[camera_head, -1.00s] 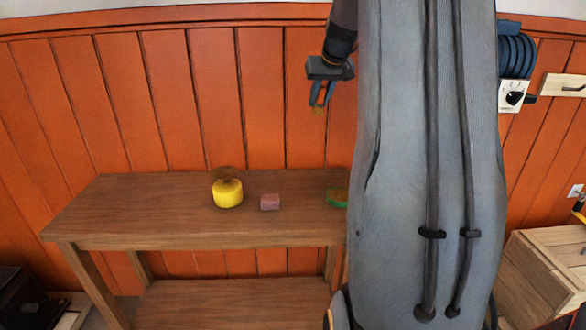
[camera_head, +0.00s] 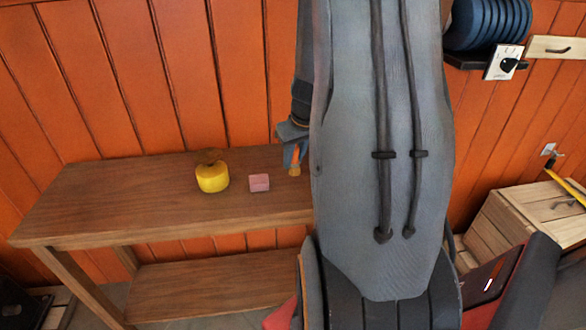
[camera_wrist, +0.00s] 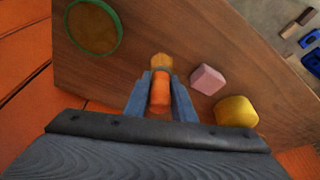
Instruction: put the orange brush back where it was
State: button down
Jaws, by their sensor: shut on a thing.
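The orange brush (camera_head: 296,156) is between the fingers of my gripper (camera_head: 292,154) in the head view, its tan end pointing down at the tabletop. In the wrist view the brush (camera_wrist: 159,96) lies between both fingers of my gripper (camera_wrist: 160,84), tan end outward. My gripper is shut on it, over the right part of the wooden table (camera_head: 105,195). I cannot tell whether the tan end touches the wood.
A pink block (camera_head: 259,183) and a yellow pot (camera_head: 212,179) with a brown top stand left of the brush. A round green-rimmed thing (camera_wrist: 94,26) shows in the wrist view; my arm hides it in the head view. The table's left part is clear.

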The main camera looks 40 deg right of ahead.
aim_at(293, 168)
jog(key=shift+f, duration=1.85)
jog(key=shift+f+b, duration=0.1)
jog(key=shift+b, duration=0.25)
jog(key=c, duration=1.5)
grip_release()
jog(key=v, duration=1.2)
jog(key=s+a+f, duration=0.1)
jog(key=s+a, duration=0.1)
jog(key=a, duration=0.7)
jog(key=s+a+f+n+g, duration=0.1)
jog(key=s+a, duration=0.1)
jog(key=a, duration=0.7)
jog(key=s+a+f+g, duration=0.1)
jog(key=s+a+f, duration=0.1)
jog(key=a, duration=0.8)
jog(key=shift+s+n+y, duration=0.25)
jog(key=shift+n+y, duration=0.05)
jog(key=shift+n, duration=0.1)
